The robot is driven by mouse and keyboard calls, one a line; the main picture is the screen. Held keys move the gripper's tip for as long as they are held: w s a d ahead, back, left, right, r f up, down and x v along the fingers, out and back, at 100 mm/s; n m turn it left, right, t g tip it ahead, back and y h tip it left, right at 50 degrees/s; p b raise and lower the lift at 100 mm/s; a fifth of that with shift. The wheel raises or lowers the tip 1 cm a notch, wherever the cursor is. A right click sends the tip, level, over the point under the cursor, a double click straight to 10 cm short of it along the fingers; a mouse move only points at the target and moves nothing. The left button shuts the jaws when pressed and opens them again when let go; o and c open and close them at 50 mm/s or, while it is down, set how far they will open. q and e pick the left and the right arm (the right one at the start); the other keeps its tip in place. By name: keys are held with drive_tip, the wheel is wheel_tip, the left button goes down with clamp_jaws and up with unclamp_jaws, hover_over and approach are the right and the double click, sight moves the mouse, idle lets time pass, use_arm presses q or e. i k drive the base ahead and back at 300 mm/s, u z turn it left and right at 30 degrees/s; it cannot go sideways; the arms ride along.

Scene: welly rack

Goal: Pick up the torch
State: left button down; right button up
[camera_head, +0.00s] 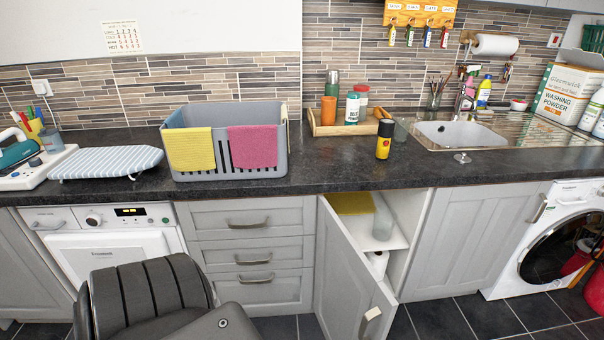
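A yellow and black cylinder (384,139), which looks like the torch, stands upright on the dark worktop (330,170). It is near the front right corner of a wooden tray and left of the sink. A clear glass (401,130) stands close behind it on the right. Neither of my grippers shows. A dark ribbed part of my own body fills the lower left.
The wooden tray (343,128) holds several bottles and cups. A grey basket (287,160) with cloths stands left of it. Below, a cupboard door (345,265) hangs open into the room. The worktop in front of the torch is clear.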

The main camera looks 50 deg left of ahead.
sight(383, 150)
drive_tip(key=z, duration=0.1)
drive_tip(key=k, duration=0.2)
drive_tip(key=u, duration=0.85)
drive_tip(key=i, duration=0.85)
drive_tip(key=u, duration=0.7)
